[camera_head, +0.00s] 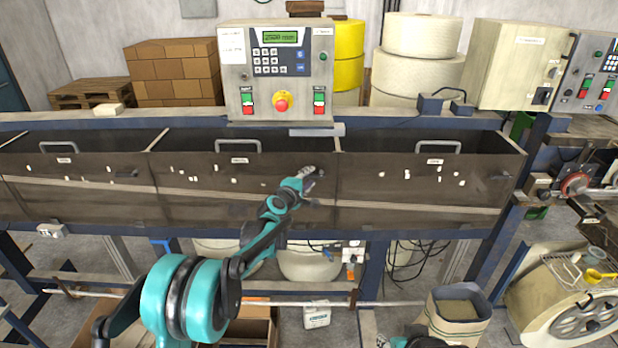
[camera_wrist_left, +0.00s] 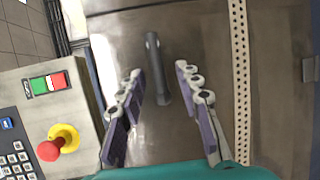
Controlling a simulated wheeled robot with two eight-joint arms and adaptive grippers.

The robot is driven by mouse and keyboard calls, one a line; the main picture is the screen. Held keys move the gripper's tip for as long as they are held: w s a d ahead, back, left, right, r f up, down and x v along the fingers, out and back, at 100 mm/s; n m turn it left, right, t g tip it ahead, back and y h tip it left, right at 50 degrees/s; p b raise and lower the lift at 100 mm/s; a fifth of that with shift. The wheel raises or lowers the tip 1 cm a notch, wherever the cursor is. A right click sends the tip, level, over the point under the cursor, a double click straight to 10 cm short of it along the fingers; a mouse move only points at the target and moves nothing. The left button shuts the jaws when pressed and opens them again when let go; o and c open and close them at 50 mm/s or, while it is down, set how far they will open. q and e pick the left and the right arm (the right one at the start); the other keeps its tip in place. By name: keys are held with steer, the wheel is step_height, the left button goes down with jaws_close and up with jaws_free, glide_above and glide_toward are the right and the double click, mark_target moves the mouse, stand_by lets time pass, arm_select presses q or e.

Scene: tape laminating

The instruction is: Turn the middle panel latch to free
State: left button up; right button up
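The middle panel (camera_head: 235,195) is a dark metal front with a handle (camera_head: 238,146) on top. My left gripper (camera_head: 309,178) is at its upper right part. In the left wrist view, the middle panel latch (camera_wrist_left: 155,60) is a dark grey bar, close to upright in that picture. My left gripper (camera_wrist_left: 160,75) is open, with one finger on each side of the latch. Gaps show between the bar and both fingers. In the head view the gripper largely hides the latch. My right gripper is not in view; only a bit of my right arm shows at the bottom edge.
A control box (camera_head: 277,70) with a red emergency button (camera_head: 281,101) stands above the middle panel. Similar panels lie to the left (camera_head: 70,185) and right (camera_head: 425,185). A perforated strip (camera_wrist_left: 240,80) runs beside the latch.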

arm_select(q)
steer(key=shift+c, duration=0.2)
jaws_close()
